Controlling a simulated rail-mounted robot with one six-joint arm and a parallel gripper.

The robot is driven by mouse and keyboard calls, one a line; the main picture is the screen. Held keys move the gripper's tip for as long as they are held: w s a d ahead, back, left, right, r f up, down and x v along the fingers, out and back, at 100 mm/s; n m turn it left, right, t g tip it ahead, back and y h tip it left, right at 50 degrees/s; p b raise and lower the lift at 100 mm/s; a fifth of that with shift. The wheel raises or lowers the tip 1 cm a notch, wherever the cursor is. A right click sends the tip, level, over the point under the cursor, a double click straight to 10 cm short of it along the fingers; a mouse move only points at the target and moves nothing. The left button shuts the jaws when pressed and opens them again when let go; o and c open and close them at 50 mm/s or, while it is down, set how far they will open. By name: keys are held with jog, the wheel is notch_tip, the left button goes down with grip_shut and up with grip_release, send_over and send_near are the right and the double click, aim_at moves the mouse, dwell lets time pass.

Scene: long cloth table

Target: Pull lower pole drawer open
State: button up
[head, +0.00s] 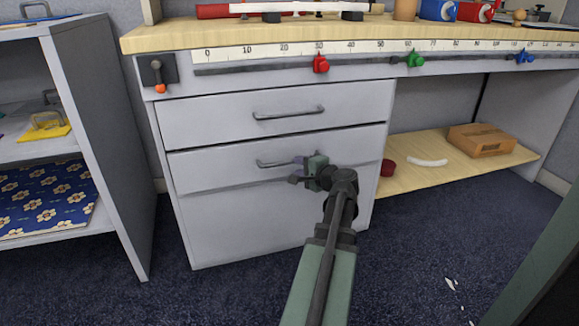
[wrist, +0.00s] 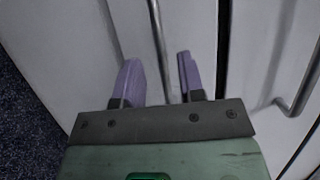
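The lower drawer (head: 220,172) is a pale grey front in the bench cabinet, with a dark bar handle (head: 270,163). It looks closed or nearly so in the head view. My gripper (head: 300,170) is at the right part of this handle. In the wrist view, my gripper's two purple fingers (wrist: 158,62) stand on either side of the handle bar (wrist: 157,35), with visible gaps between bar and fingers. The fingers are open around it. The gripper hides the handle's right end in the head view.
The upper drawer (head: 220,117) is shut, and its handle (head: 288,113) is just above my gripper; it also shows in the wrist view (wrist: 295,90). A shelf unit (head: 105,150) stands left. Carpet in front is mostly clear.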

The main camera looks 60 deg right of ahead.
aim_at(291, 163)
jog(key=x, duration=0.5)
jog(key=shift+w+f+b, duration=0.1)
jog(key=shift+w+b, duration=0.15)
jog(key=shift+b, duration=0.1)
jog(key=shift+c, duration=0.4)
grip_shut()
